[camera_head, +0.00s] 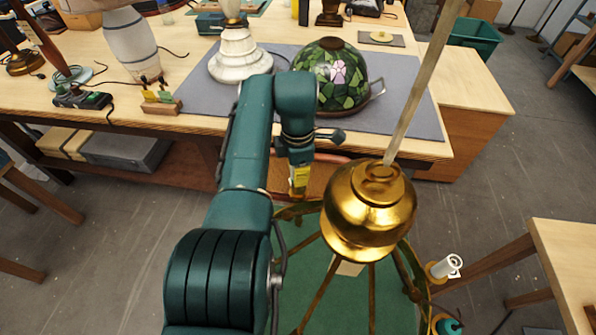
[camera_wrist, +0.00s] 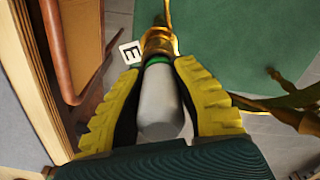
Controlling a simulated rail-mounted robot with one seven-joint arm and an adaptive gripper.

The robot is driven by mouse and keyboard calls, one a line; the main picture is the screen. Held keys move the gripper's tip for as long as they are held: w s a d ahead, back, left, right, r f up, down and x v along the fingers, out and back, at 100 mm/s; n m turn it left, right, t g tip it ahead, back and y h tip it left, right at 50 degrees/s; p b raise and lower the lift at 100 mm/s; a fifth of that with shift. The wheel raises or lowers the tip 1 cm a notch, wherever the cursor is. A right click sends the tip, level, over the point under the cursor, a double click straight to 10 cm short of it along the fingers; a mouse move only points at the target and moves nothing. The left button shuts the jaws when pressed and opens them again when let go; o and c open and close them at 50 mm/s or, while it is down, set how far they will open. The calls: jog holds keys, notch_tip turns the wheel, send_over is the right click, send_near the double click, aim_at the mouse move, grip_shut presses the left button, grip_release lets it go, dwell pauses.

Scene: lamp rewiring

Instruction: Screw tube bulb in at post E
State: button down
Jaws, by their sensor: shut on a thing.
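The tube bulb (camera_wrist: 160,108) is a pale grey-white cylinder with a green band at its far end. My gripper (camera_wrist: 157,74) is shut on it, with a yellow ribbed finger on each side. The green end is at the mouth of a brass post (camera_wrist: 158,40) and roughly in line with it; I cannot tell how far it is in. A white tag (camera_wrist: 131,53) marked E is beside that post. In the head view my gripper (camera_head: 300,182) is at the brass lamp frame's far side, and the bulb is hidden there.
The lamp's large brass body (camera_head: 368,212) and pole stand right of my arm, above a green surface (camera_head: 345,300). A white fitting (camera_head: 446,267) is at the lower right. The workbench (camera_head: 200,125) behind carries a stained-glass shade (camera_head: 335,78) and a white lamp base (camera_head: 240,58).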

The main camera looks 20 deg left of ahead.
jog(key=shift+f, duration=0.3)
dwell(0.5)
jog(key=shift+b, duration=0.65)
jog(key=shift+d+f+p, duration=0.1)
jog(key=shift+f+p, duration=0.25)
jog(key=shift+p, duration=0.1)
dwell(0.5)
jog(key=shift+f, duration=0.35)
dwell(0.5)
jog(key=shift+r, duration=0.1)
dwell(0.4)
notch_tip(320, 180, up, 5)
jog(key=p, duration=0.4)
jog(key=shift+r, duration=0.2)
